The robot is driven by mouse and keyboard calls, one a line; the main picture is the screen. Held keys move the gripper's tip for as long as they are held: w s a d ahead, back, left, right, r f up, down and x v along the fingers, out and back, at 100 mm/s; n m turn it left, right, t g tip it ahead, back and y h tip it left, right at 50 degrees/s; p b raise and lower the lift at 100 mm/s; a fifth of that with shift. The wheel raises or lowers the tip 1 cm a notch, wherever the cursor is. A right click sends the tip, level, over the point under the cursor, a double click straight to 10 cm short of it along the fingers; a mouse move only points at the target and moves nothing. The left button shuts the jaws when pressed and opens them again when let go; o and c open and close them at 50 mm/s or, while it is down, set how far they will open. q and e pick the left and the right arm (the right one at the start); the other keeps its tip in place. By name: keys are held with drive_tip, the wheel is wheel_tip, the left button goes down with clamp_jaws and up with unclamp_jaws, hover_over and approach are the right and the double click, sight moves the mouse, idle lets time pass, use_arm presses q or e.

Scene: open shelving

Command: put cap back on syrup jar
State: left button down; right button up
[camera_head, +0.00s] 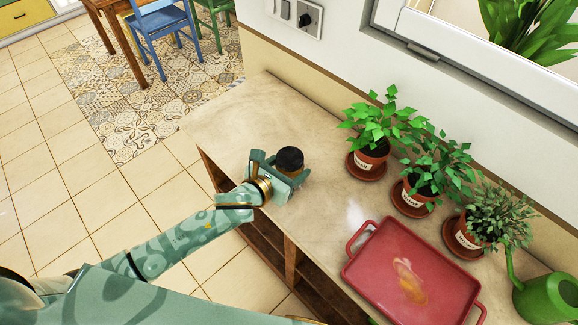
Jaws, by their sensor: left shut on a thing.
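The syrup jar (289,172) is a small, dark amber jar on the stone counter, left of the potted plants. A round black cap (290,157) shows at its top; I cannot tell whether it is seated or just resting there. My left gripper (281,171) reaches in from the lower left, with its green fingers around the jar below the cap. It is shut on the jar and hides part of its near side. My right gripper is not in view.
Three potted herbs (371,153) stand on saucers along the wall. A red tray (412,275) lies at the counter's front right, near a green watering can (545,299). The counter's left end (250,110) is clear. Open shelves (292,262) are below.

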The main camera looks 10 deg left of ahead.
use_arm(q)
drive_tip(key=shift+c, duration=1.5)
unclamp_jaws()
drive_tip(key=shift+f, duration=0.1)
drive_tip(key=shift+r, duration=0.2)
drive_tip(key=p+v, duration=0.2)
drive_tip(key=v, duration=1)
